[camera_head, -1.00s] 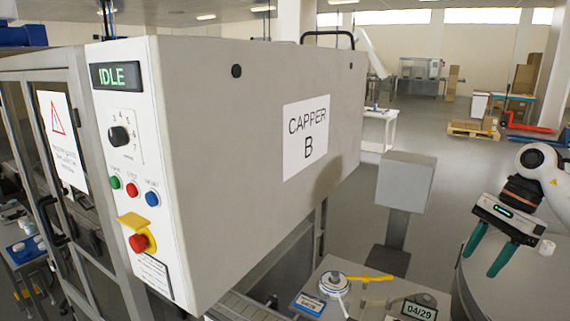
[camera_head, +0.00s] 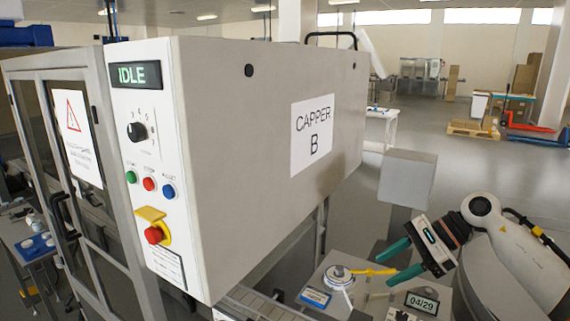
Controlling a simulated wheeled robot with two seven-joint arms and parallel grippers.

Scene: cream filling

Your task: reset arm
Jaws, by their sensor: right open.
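My right gripper (camera_head: 398,264) is in the lower right of the head view. Its two green fingers are spread apart and nothing shows between them. It hangs in front of the grey pedestal box and to the right of the white round part with a yellow handle (camera_head: 372,271). My right arm comes in from the right edge. My left gripper is not in view.
The Capper B machine (camera_head: 255,130) fills the left and middle, its display reading IDLE (camera_head: 139,75). A small table holds a blue-labelled item (camera_head: 315,297) and a 04/29 display (camera_head: 422,303) below my gripper. A grey box on a post (camera_head: 407,178) stands behind.

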